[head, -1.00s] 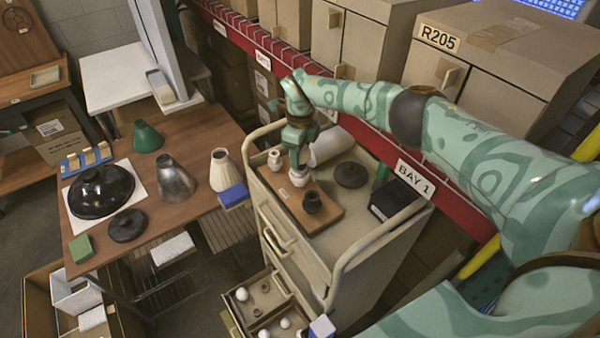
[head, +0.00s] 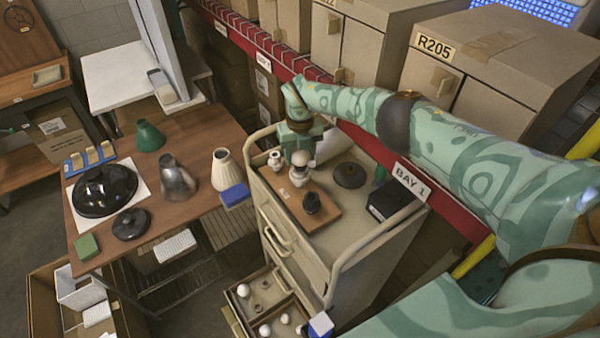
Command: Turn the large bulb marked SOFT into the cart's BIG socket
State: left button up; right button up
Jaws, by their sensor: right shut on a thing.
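My right gripper (head: 300,152) is over the cart top and shut on a white bulb (head: 301,158). The bulb is upright at the middle white socket (head: 299,178) on the wooden board (head: 326,219); how deep it sits I cannot tell. A smaller white socket (head: 275,161) is to its left and a dark socket (head: 312,203) is in front. The SOFT and BIG markings are too small to read. My left gripper is not in view.
The cart (head: 350,262) has a raised rail around its top. A dark disc (head: 350,175) and a black box (head: 390,203) lie right of the board. An open drawer (head: 240,318) below holds several white bulbs. Lamp shades stand on the wooden table (head: 200,131) at left.

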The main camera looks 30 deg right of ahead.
jog(key=shift+s+f+m, duration=0.1)
jog(key=shift+f+m, duration=0.05)
jog(key=shift+m, duration=0.45)
jog(key=m+p, duration=0.1)
jog(key=m, duration=0.2)
jog(key=shift+m, duration=0.3)
jog(key=m, duration=0.3)
jog(key=shift+p, duration=0.35)
jog(key=shift+m, duration=0.6)
jog(key=o, duration=0.9)
